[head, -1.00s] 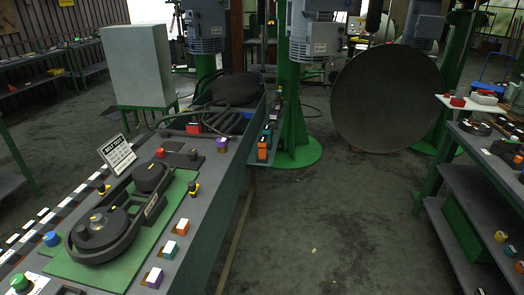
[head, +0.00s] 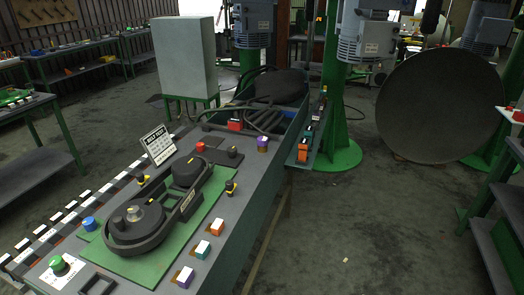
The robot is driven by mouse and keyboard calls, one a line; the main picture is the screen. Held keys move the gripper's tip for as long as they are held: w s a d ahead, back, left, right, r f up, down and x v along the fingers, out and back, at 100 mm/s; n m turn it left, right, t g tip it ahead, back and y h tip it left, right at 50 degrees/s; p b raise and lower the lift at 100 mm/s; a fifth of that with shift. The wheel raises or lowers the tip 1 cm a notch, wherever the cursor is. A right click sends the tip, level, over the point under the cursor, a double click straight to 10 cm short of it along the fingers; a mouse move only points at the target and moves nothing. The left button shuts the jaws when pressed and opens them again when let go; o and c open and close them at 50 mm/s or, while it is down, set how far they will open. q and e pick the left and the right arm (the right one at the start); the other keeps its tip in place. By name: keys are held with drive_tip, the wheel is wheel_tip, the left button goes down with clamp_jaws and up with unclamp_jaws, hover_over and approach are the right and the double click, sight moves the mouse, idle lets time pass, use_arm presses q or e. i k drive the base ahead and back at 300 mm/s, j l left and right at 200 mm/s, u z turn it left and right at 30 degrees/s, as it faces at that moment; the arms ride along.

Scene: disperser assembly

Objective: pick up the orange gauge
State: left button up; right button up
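An orange block with a white top (head: 214,227) sits on the grey bench, at the right edge near the green mat. Another orange piece (head: 303,155) stands at the near end of the narrow side shelf past the bench. Both are small, and I cannot tell which of them is the gauge. Neither of my grippers shows in the head view.
A dark pulley device (head: 140,226) lies on the green mat (head: 147,268). A white sign (head: 158,145) stands behind. The floor (head: 350,230) right of the bench is clear.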

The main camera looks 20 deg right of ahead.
sight(303, 143)
drive_tip(key=i+l+u, duration=0.4)
drive_tip(key=l, duration=0.15)
drive_tip(key=i+l+u, duration=0.2)
drive_tip(key=l+u, duration=0.2)
drive_tip(key=l, duration=0.25)
drive_tip(key=l+u, duration=0.2)
drive_tip(key=l, duration=0.15)
drive_tip(key=i, duration=0.1)
